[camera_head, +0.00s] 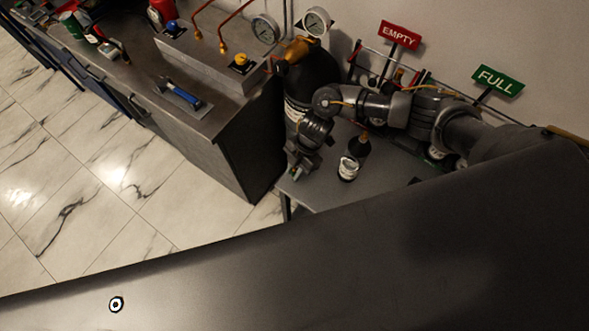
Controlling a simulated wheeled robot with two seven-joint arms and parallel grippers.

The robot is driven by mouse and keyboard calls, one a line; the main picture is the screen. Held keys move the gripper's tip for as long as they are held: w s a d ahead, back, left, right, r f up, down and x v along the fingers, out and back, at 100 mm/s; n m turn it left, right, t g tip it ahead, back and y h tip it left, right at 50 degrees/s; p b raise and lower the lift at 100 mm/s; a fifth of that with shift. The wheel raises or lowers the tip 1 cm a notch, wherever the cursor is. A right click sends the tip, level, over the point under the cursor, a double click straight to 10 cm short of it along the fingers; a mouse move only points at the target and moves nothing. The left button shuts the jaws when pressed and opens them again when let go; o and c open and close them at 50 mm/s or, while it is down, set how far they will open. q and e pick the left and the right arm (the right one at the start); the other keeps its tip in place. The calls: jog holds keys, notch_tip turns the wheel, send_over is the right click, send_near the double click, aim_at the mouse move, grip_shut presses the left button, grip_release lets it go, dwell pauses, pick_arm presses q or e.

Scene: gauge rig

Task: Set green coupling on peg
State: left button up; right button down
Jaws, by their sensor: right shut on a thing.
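My right arm comes in from the right, and its gripper (297,172) points down over the left edge of the small grey table. It is shut on a small green thing, which I take to be the green coupling (293,174); only a sliver shows between the fingertips. I cannot make out the peg in this view. My left gripper is not in view.
A dark bottle (348,165) with a white label stands on the grey table (325,195), right of the gripper. A black gas cylinder (312,75) stands behind. A metal bench (215,122) with a blue-handled tool (182,94) and gauges (265,29) is left. EMPTY (399,35) and FULL (497,80) signs stand at right.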

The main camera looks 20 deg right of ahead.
jog(key=shift+f, duration=0.15)
jog(key=shift+f+b, duration=0.8)
jog(key=shift+f, duration=0.1)
jog(key=shift+f, duration=0.2)
dwell(0.3)
jog(key=c, duration=0.9)
grip_release()
jog(key=shift+o, duration=0.2)
jog(key=shift+r, duration=0.15)
jog(key=b+v, duration=0.1)
jog(key=v, duration=0.9)
jog(key=shift+r+b, duration=0.3)
jog(key=shift+b, duration=0.1)
